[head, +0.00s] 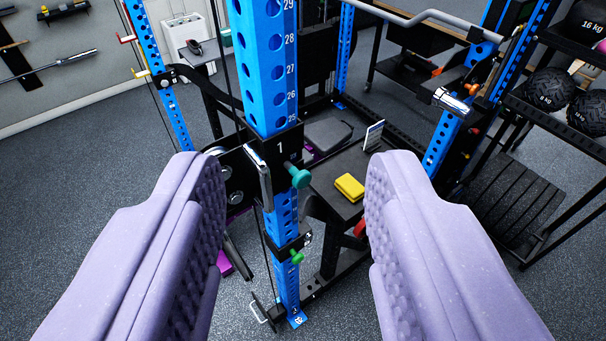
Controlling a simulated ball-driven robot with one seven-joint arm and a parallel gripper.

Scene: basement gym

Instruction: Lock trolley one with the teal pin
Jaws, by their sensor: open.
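Trolley one (240,160) is a black carriage marked "1" on a blue numbered upright (266,70), just below hole 25. The teal pin (299,177) has a round knob and sticks out from the trolley's right side. I cannot tell how deep it sits. A silver handle (259,172) stands at the trolley's front. A smaller green pin (296,257) is on a collar lower on the same upright. My gripper (295,190) is open and empty, with its two lilac padded fingers apart. In the picture the trolley and the teal pin show between the fingers, farther off.
A yellow block (349,187) lies on a black bench or platform right of the upright. A grey bar (420,18) crosses the top right. A rack with black balls (548,88) stands at right. The floor (90,190) at left is clear.

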